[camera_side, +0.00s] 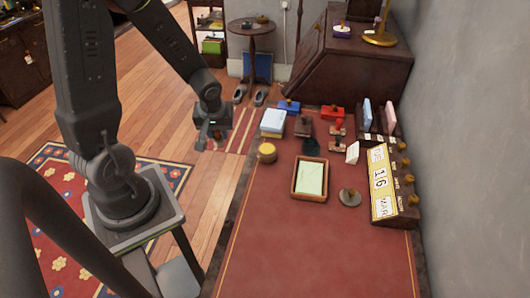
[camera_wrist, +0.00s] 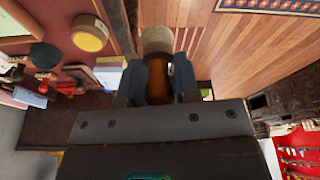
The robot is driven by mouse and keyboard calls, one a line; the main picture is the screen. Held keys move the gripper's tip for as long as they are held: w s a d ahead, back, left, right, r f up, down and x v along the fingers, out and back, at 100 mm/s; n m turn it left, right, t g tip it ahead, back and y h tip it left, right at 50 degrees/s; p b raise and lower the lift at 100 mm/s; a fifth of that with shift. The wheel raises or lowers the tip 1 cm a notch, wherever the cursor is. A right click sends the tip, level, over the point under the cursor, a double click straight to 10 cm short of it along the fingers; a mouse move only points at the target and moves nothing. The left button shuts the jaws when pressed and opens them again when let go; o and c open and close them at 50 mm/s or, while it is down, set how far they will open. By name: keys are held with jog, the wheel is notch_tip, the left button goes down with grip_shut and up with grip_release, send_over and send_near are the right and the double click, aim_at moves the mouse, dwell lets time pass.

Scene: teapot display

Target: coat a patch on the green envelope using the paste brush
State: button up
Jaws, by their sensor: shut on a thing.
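The pale green envelope (camera_side: 312,178) lies in a brown wooden tray (camera_side: 295,190) on the red desk top. My gripper (camera_side: 214,138) is left of the desk, over the wooden floor, up and to the left of the tray. In the wrist view my gripper (camera_wrist: 158,88) is shut on the paste brush (camera_wrist: 157,42), whose brown handle is between the fingers and whose pale, wide end points away from them. The brush is hard to make out in the side view. A round yellow pot (camera_side: 267,150) stands near the desk's left edge; it also shows in the wrist view (camera_wrist: 90,33).
A stack of pale papers (camera_side: 272,122) stands behind the pot. Stamps, a blue box (camera_side: 289,106) and a red box (camera_side: 332,112) are at the back. A calendar (camera_side: 382,182) lines the right side. The desk's front is clear.

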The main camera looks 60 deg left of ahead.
jog(key=shift+w, duration=0.1)
send_over(267, 145)
jog(key=shift+s+d+f, duration=0.1)
jog(key=shift+d+f, duration=0.05)
jog(key=shift+f, duration=0.85)
jog(key=shift+s+d+f, duration=0.1)
jog(key=shift+d+f, duration=0.05)
jog(key=shift+f, duration=0.85)
jog(key=shift+s+d+f, duration=0.1)
jog(key=shift+d+f, duration=0.05)
jog(key=shift+f, duration=0.85)
jog(key=shift+f, duration=0.6)
notch_tip(267, 145, up, 7)
dwell(1.0)
dwell(0.3)
